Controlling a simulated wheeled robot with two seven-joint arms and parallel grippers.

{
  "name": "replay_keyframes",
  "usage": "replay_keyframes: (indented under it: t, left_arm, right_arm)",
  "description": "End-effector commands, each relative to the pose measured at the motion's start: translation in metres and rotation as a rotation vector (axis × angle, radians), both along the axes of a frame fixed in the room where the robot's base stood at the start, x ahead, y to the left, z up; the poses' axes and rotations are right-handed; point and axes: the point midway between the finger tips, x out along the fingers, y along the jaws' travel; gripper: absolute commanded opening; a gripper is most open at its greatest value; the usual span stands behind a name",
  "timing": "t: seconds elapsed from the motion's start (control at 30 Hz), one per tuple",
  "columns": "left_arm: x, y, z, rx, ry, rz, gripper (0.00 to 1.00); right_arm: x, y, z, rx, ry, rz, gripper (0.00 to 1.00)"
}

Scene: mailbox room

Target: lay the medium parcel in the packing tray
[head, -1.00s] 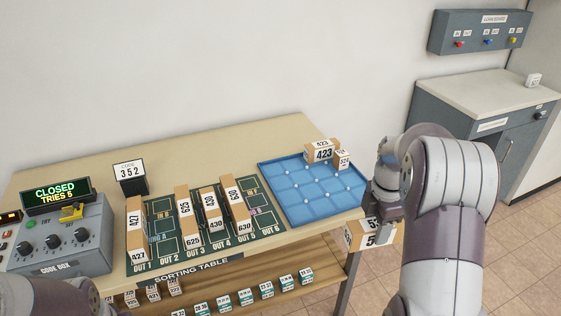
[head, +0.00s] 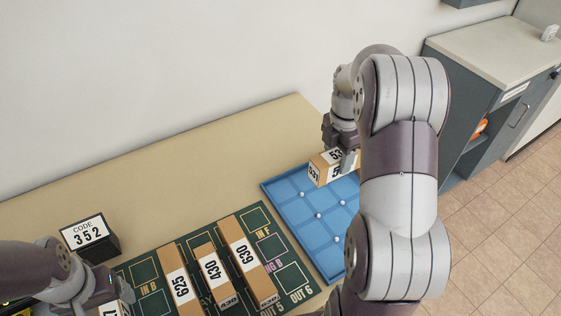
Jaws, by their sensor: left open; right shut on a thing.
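The medium parcel (head: 319,173) is a brown box with white labels; part of its number, starting 53, shows. My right gripper (head: 347,160) is shut on it at the back of the blue packing tray (head: 282,205). I cannot tell whether the parcel touches the tray. My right arm hides the tray's right side, and the parcels seen there earlier are out of sight. My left gripper (head: 112,290) is open at the lower left, beside the green mat, with its fingers poorly visible.
Parcels 625 (head: 178,280), 430 (head: 212,270) and 630 (head: 246,258) lie on the green sorting mat (head: 287,277). A code sign (head: 87,237) reads 352. The back of the table (head: 190,165) is clear. A grey cabinet (head: 485,60) stands at the right.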

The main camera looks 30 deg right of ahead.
Motion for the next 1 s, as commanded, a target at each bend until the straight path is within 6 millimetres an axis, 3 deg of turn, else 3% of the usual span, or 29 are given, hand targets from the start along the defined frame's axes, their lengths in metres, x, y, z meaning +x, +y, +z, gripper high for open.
replay_keyframes:
  t: [0.3,0.43,0.73,1.0]
  left_arm:
    - [0.0,0.0,0.016,0.0,0.001,0.0,0.78]
    - [0.0,0.0,0.019,0.0,0.0,0.0,0.78]
    - [0.0,0.0,0.027,0.0,0.0,0.0,0.78]
    - [0.0,0.0,0.026,0.0,0.0,0.0,0.78]
  right_arm:
    - [0.065,0.054,-0.049,0.001,0.002,0.004,0.13]
    - [0.082,0.068,-0.063,0.001,0.001,0.003,0.13]
    - [0.086,0.072,-0.105,0.001,0.002,-0.001,0.13]
    - [0.087,0.071,-0.109,0.0,0.0,0.0,0.13]
